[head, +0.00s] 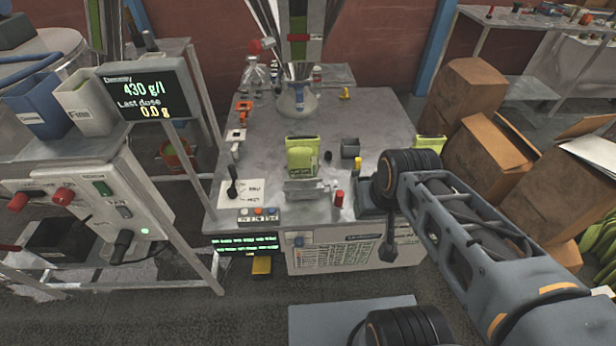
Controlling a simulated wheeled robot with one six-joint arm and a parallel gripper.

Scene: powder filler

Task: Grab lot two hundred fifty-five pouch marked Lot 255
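A yellow-green pouch (302,160) stands upright near the middle of the grey table. Its label is too small to read, and its doubled top edge leaves it unclear whether a second pouch is right behind it. Another yellow-green pouch (430,143) is at the table's right edge, mostly hidden by my arm, with no label showing. I cannot read Lot 255 on either. My arm comes in from the lower right, with a dark joint over the table's right front.
The grey table (375,120) also carries a silver vessel (297,97), a dark grey cup (350,148), a metal block (310,189) and a red-capped item (338,199). A display (147,92) reads 430 g/l and last dose 0.0 g. Cardboard boxes (490,160) crowd the right.

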